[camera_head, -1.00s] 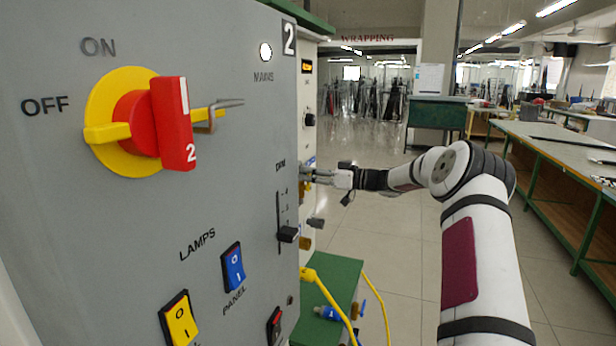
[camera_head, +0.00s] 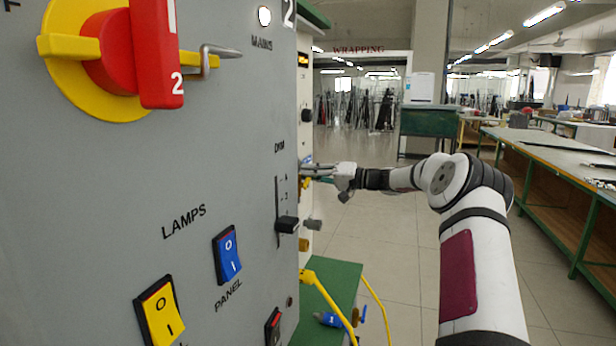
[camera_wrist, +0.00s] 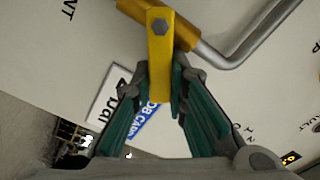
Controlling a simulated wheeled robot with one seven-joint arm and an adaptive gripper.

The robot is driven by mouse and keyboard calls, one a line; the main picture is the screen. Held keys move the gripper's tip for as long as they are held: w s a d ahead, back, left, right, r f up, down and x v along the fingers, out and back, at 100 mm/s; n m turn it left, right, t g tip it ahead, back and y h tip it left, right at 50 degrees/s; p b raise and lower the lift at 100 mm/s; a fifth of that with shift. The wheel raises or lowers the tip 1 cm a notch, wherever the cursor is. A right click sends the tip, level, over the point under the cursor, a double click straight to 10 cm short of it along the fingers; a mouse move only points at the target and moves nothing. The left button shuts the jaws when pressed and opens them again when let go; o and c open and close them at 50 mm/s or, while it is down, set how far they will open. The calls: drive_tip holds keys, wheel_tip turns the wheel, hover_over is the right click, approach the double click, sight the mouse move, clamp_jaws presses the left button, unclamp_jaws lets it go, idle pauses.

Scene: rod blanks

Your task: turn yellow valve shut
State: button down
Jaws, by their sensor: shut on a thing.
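The yellow valve lever (camera_wrist: 161,70) fills the upper middle of the wrist view, with a bolt at its top end. It joins a yellow valve body (camera_wrist: 127,7) on a grey bent pipe (camera_wrist: 245,45). My gripper (camera_wrist: 161,88) has its teal-padded fingers on both sides of the lever and is shut on it. In the head view, my gripper (camera_head: 312,171) reaches to the side face beyond the grey panel; the lever is too small and hidden to make out there.
The grey panel (camera_head: 120,215) stands close on the left, with a red-and-yellow rotary switch (camera_head: 150,55), a blue rocker (camera_head: 228,255) and a yellow rocker (camera_head: 160,312). A yellow cable (camera_head: 335,305) runs over the green stand (camera_head: 335,275). Floor right of it is open, up to a workbench (camera_head: 560,150).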

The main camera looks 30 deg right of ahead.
drive_tip(key=m, duration=0.1)
drive_tip(key=f+m, duration=0.1)
drive_tip(key=m, duration=0.1)
drive_tip(key=shift+w+d+f+m, duration=0.2)
drive_tip(key=shift+d+m, duration=0.05)
drive_tip(key=shift+m, duration=0.05)
drive_tip(key=shift+f+m, duration=0.3)
drive_tip(key=shift+m, duration=0.45)
drive_tip(key=shift+f+m, duration=0.3)
drive_tip(key=shift+m, duration=0.45)
drive_tip(key=c, duration=1.6)
unclamp_jaws()
drive_tip(key=shift+o, duration=0.2)
drive_tip(key=shift+d, duration=0.1)
drive_tip(key=v, duration=1.2)
